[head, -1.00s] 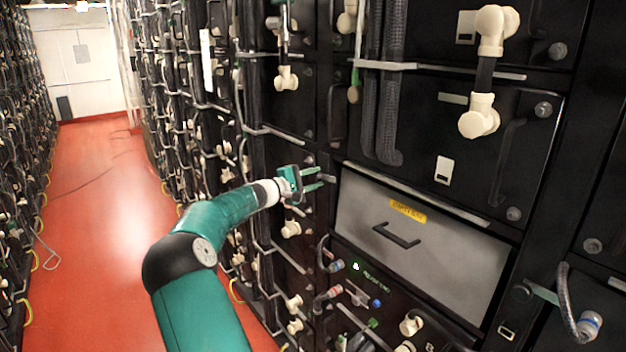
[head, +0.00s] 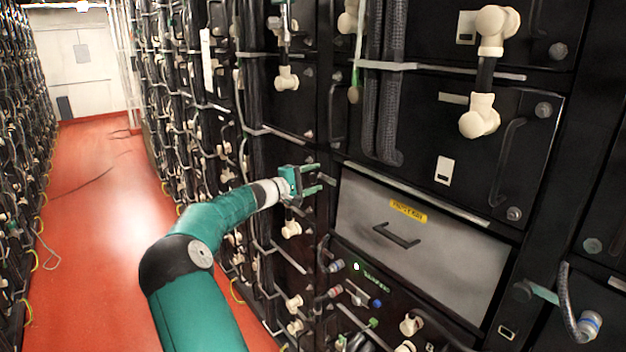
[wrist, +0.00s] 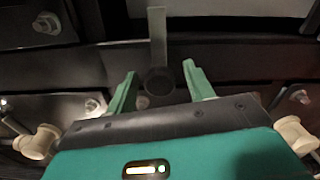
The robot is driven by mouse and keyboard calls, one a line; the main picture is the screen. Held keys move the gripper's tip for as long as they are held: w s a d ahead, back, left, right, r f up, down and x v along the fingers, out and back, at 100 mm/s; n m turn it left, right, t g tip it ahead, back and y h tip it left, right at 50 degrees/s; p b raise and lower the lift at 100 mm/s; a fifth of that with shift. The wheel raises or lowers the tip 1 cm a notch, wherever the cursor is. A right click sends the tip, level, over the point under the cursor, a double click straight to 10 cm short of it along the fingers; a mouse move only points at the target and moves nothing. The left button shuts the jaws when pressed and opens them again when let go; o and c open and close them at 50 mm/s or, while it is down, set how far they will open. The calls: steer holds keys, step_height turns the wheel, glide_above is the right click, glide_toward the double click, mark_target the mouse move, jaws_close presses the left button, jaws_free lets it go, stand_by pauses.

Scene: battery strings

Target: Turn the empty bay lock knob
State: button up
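The empty bay is a grey drawer front (head: 365,215) with a yellow label (head: 408,210) and a dark handle (head: 396,235). My gripper (head: 318,179) is at its upper left edge, with teal fingers apart and pointing right. In the wrist view, a dark round knob (wrist: 159,81) appears between the two open fingertips of my gripper (wrist: 160,72), with a grey strip (wrist: 157,35) running up from it. The fingers are not visibly touching the knob. I cannot make out this knob clearly in the head view.
Black battery modules with cream connectors (head: 479,116) surround the bay. Thick black cables (head: 385,90) hang above it. A lower panel (head: 385,285) holds small connectors and cables.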

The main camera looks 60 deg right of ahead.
steer(key=v, duration=1.3)
steer(key=shift+a, duration=0.3)
steer(key=shift+w, duration=0.1)
steer(key=s+a+f+t+y, duration=0.1)
steer(key=a+f+t+y, duration=0.15)
steer(key=a, duration=0.65)
steer(key=a+f+t+y, duration=0.1)
steer(key=a+t+y, duration=0.25)
steer(key=a, duration=0.55)
steer(key=s+a+f+t+y, duration=0.15)
steer(key=a+y, duration=0.25)
steer(key=a, duration=0.5)
steer(key=s+a+n+t+y, duration=0.1)
steer(key=s+a+t+y, duration=0.2)
steer(key=a, duration=1.2)
steer(key=s+a+r+n+t+y, duration=0.1)
steer(key=s+a, duration=0.6)
steer(key=a, duration=0.7)
steer(key=shift+a+r+n+t+y, duration=0.2)
steer(key=shift+a+n+t+y, duration=0.15)
steer(key=shift+n+t+y, duration=0.55)
